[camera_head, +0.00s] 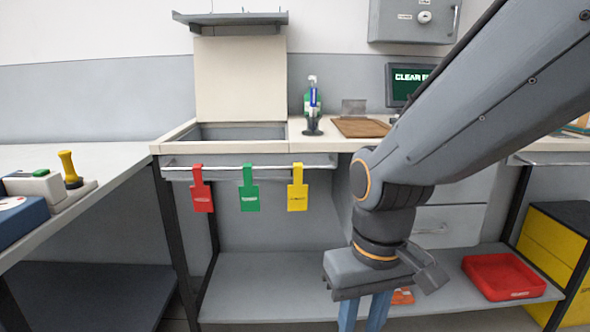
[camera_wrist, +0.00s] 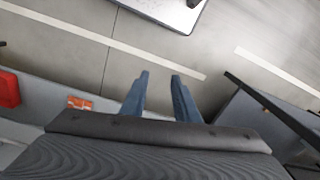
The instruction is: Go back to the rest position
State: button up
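My gripper (camera_head: 364,318) hangs pointing down at the front of the counter, low over the lower shelf, with its blue fingers at the bottom edge of the head view. My arm comes in from the upper right and hides part of the counter and drawers.
Red, green and yellow tags (camera_head: 249,190) hang from a rail left of my arm. A red tray (camera_head: 503,277) and an orange item (camera_head: 402,296) lie on the lower shelf (camera_head: 262,285). A yellow box (camera_head: 553,255) stands right.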

jog(key=d+r+m+p, duration=0.3)
jog(key=d+r+p, duration=0.6)
jog(key=p, duration=0.7)
jog(key=shift+s+d+r, duration=0.2)
jog(key=shift+s+r, duration=0.25)
jog(key=shift+r, duration=0.45)
